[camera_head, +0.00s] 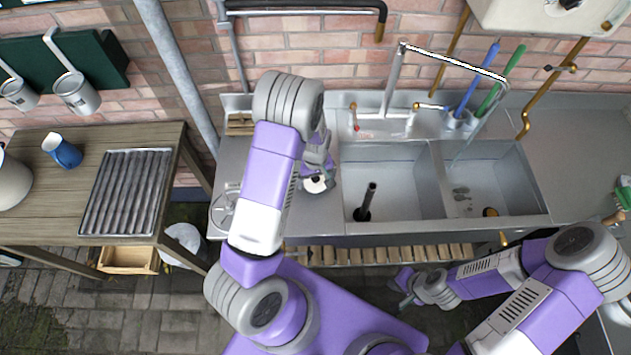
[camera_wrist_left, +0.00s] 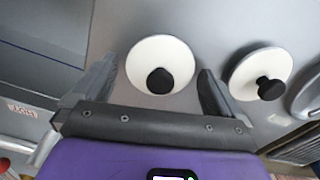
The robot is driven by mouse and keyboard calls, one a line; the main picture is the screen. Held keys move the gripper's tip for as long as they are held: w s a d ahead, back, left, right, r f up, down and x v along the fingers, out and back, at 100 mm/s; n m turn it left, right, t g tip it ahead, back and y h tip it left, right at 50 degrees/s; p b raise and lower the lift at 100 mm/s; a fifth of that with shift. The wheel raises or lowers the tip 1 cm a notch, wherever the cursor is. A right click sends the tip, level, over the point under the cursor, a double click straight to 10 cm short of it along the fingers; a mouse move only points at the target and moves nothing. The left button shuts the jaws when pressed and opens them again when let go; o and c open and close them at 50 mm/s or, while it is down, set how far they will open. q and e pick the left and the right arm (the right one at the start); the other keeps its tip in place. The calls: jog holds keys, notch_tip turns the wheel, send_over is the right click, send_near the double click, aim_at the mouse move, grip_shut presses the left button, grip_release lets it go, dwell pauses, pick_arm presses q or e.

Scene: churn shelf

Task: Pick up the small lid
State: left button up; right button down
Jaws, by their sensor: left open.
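Two round white lids with black knobs show in the left wrist view. One lid (camera_wrist_left: 178,51) lies between the fingers of my left gripper (camera_wrist_left: 159,66); the other lid (camera_wrist_left: 243,83) lies just right of the right finger. The two look close in size, so I cannot tell for sure which is the small one. My left gripper is open, and I see no finger touching the lid between them. In the head view it hangs over the counter left of the sink, above a white lid (camera_head: 317,186). My right gripper (camera_head: 403,290) is low, in front of the sink; its jaws are unclear.
The steel double sink (camera_head: 440,226) lies right of my left gripper, with a dark upright pipe (camera_head: 366,203) in its left basin. A tall faucet (camera_head: 393,80) stands behind. A wooden table (camera_head: 60,200) with a ridged metal tray (camera_head: 128,192) and blue jug (camera_head: 64,153) is at left.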

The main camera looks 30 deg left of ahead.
pick_arm(q)
jog(key=c, duration=1)
